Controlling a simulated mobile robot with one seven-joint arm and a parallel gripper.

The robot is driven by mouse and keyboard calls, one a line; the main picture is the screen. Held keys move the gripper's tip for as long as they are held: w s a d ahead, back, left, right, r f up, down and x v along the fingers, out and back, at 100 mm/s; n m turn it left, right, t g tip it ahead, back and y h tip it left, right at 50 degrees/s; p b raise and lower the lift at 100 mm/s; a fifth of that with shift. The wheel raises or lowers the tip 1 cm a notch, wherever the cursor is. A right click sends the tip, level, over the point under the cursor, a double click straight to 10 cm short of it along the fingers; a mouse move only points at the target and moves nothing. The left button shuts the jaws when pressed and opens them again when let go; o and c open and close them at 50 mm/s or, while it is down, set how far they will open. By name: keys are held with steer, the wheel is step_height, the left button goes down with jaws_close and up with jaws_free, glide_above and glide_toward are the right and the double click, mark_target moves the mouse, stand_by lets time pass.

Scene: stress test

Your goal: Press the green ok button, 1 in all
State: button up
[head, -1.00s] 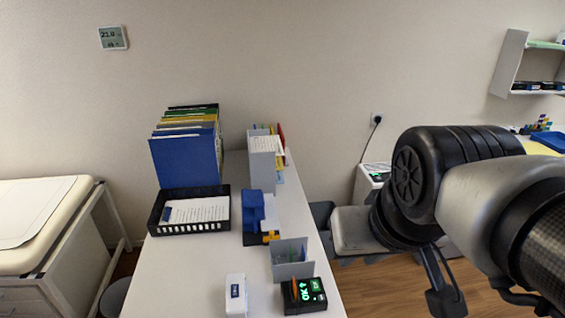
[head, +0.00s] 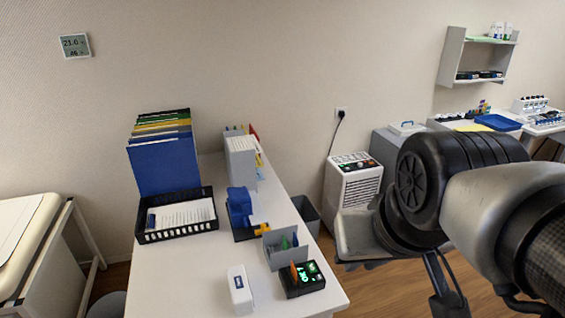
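A small black device (head: 302,280) with lit green markings on its top stands at the near right corner of the white desk (head: 200,280). A small bright green square (head: 312,267) shows on its top face and looks like the green ok button; the lit text is too small to read surely. My arm comes in from the right, well right of the desk. The pale grey hand of my gripper (head: 365,237) hangs over the floor, apart from the device. Its fingers are hidden or too unclear to judge.
A white box-shaped thing (head: 240,290) lies left of the device. A grey holder (head: 285,249) stands just behind it, with a blue punch-like tool (head: 240,207) farther back. A black tray (head: 150,235) and blue folders (head: 165,165) are at left. A white floor unit (head: 353,180) stands right of the desk.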

jaws_close()
stand_by(0.6)
stand_by(0.9)
steer(key=w+d+f+m+t+h+b, duration=0.1)
steer(key=w+d+f, duration=0.15)
steer(key=w, duration=0.55)
steer(key=w+d+f+m+t+b, duration=0.1)
steer(key=w+d+f, duration=0.15)
steer(key=w, duration=0.45)
steer(key=w+d+f+m+h+b, duration=0.15)
steer(key=w+f, duration=0.25)
steer(key=w, duration=0.4)
steer(key=w+a+f+y, duration=0.2)
steer(key=w+f, duration=0.1)
steer(key=f, duration=0.4)
steer(key=w+a+f+m+y+b, duration=0.1)
steer(key=w+a+f, duration=0.1)
steer(key=w+f, duration=0.2)
steer(key=w+a+f+t+y+b, duration=0.1)
steer(key=w+a+f+y, duration=0.1)
steer(key=f, duration=0.9)
steer(key=shift+w+y, duration=0.35)
steer(key=shift+w, duration=0.45)
steer(key=shift+a, duration=0.1)
